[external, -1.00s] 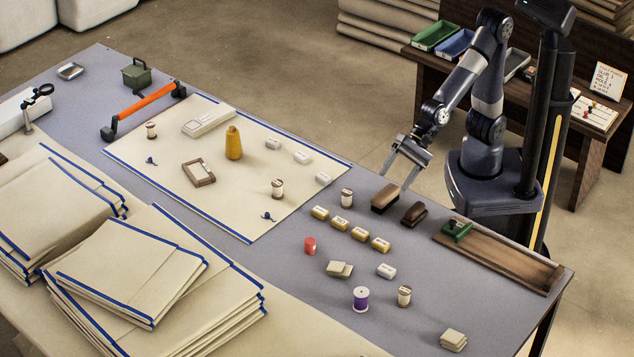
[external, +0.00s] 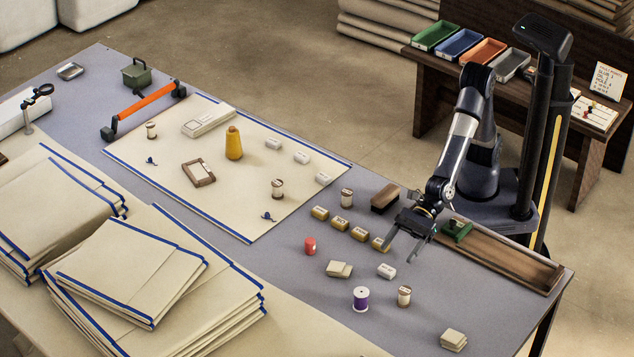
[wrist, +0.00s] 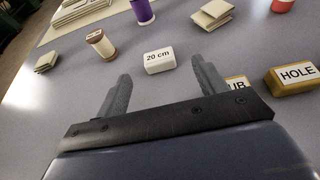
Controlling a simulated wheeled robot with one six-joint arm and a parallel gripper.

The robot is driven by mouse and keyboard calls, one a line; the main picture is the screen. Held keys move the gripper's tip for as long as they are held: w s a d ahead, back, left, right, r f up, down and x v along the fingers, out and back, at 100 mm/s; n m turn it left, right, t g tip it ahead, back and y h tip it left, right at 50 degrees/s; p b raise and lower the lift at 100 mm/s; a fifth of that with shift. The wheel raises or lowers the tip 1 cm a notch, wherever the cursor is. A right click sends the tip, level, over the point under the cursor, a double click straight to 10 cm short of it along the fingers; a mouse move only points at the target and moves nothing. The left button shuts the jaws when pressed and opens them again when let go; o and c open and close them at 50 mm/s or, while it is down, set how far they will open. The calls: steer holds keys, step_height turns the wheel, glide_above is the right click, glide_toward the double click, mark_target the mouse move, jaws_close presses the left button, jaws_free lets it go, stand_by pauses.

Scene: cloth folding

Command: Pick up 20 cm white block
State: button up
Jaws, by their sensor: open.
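The white block (external: 386,271) lies on the grey table near its right end. In the wrist view the white block (wrist: 159,60) shows the label "20 cm" and sits ahead of the space between the fingers. My gripper (external: 401,254) is open and empty, above the table, just behind and right of the block. In the wrist view its two fingers (wrist: 160,88) are spread apart, and the block lies beyond their tips, not between them.
Yellow labelled blocks (external: 360,234) stand in a row left of my gripper. A purple spool (external: 360,298), a thread spool (external: 404,296), folded cloth pieces (external: 339,269) and a red item (external: 310,246) are around the block.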

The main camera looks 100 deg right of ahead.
mark_target(387, 268)
steer(key=shift+x, duration=3.25)
steer(key=shift+s+a, duration=0.1)
steer(key=shift+c, duration=0.5)
steer(key=c, duration=0.9)
steer(key=shift+p, duration=0.3)
steer(key=shift+c, duration=0.2)
